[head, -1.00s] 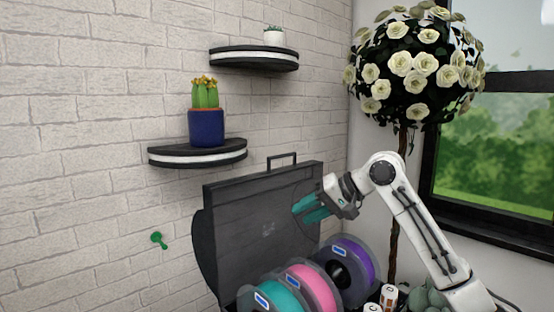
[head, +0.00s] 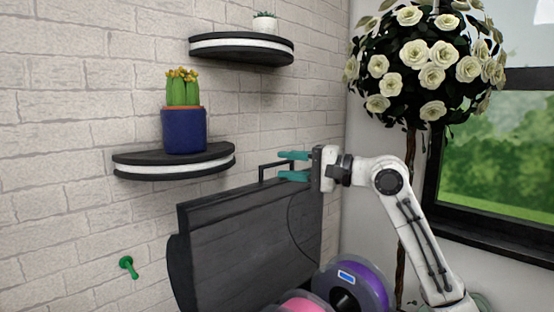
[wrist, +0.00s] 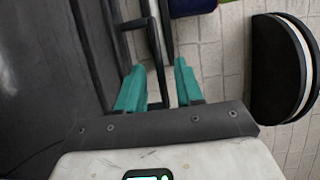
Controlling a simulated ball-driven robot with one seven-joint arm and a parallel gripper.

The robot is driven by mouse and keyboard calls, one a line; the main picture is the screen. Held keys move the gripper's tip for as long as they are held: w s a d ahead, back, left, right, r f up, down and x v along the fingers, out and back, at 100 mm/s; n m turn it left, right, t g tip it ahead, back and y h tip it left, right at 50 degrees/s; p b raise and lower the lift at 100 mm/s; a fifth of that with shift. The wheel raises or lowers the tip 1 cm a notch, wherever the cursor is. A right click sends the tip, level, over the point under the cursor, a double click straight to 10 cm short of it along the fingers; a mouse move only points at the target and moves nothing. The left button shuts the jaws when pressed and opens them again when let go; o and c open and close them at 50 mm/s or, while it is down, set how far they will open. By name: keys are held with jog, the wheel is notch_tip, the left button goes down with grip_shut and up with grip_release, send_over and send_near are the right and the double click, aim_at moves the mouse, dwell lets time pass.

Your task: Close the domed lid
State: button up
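The domed lid (head: 235,240) is a dark grey panel standing open and upright in front of the brick wall. It fills the left of the wrist view (wrist: 40,70). Its black loop handle (head: 262,172) rises from the top edge and also shows in the wrist view (wrist: 157,45). My gripper (head: 281,166) is at the handle, coming from the right, its two teal fingers apart. In the wrist view, a handle bar runs between the open fingers (wrist: 160,78); neither finger clearly touches it.
A purple spool (head: 362,283) and a pink spool (head: 305,303) sit below the lid. A black-and-white shelf (head: 175,163) with a blue cactus pot (head: 184,131) is left of the handle. Another shelf (head: 242,50) is above. A rose tree (head: 425,60) stands right.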

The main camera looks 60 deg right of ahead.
aim_at(280, 164)
jog(key=shift+w+a+p, duration=0.15)
jog(key=shift+w+p, duration=0.05)
jog(key=shift+w, duration=0.6)
jog(key=shift+w+a+p, duration=0.15)
jog(key=shift+w, duration=0.6)
grip_shut()
